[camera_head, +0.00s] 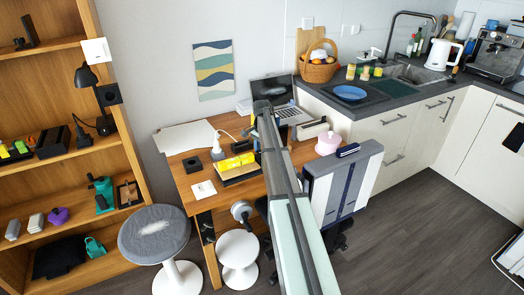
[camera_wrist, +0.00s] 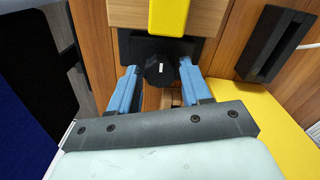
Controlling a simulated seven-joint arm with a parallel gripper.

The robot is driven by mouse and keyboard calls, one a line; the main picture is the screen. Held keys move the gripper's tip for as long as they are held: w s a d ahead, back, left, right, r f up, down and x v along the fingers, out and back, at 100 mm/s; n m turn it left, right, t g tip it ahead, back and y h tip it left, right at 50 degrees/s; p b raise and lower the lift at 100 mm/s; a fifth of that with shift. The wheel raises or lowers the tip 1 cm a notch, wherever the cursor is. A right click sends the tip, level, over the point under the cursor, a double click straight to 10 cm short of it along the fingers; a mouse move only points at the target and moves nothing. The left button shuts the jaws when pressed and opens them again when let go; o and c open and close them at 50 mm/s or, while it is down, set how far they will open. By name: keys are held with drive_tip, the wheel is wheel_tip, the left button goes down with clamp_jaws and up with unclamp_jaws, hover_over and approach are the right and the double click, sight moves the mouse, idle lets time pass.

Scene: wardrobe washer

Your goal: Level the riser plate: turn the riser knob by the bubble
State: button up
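The black ribbed riser knob (camera_wrist: 158,70) with a small white mark shows in the middle of the wrist view, in front of a dark mount. Above it is a light wooden plate edge (camera_wrist: 125,14) with a yellow block (camera_wrist: 172,16) on it. My gripper (camera_wrist: 161,72) has two blue fingers spread apart, one on each side of the knob. I cannot tell whether either finger touches it. The bubble cannot be made out. In the camera_head view my arm hides the gripper and the knob.
The wooden desk (camera_head: 190,181) holds a laptop (camera_head: 274,95), yellow items (camera_head: 236,162) and a pink object (camera_head: 328,143). A dark handle-like bar (camera_wrist: 273,42) and a yellow surface (camera_wrist: 277,128) lie right of the gripper. Stools (camera_head: 154,232) stand in front of the desk.

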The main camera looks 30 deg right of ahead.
drive_tip(key=c, duration=0.7)
drive_tip(key=shift+n, duration=0.3)
drive_tip(key=n, duration=0.3)
drive_tip(key=shift+n, duration=0.3)
drive_tip(key=n, duration=0.4)
drive_tip(key=shift+n, duration=0.3)
drive_tip(key=n, duration=0.4)
drive_tip(key=shift+n, duration=2.2)
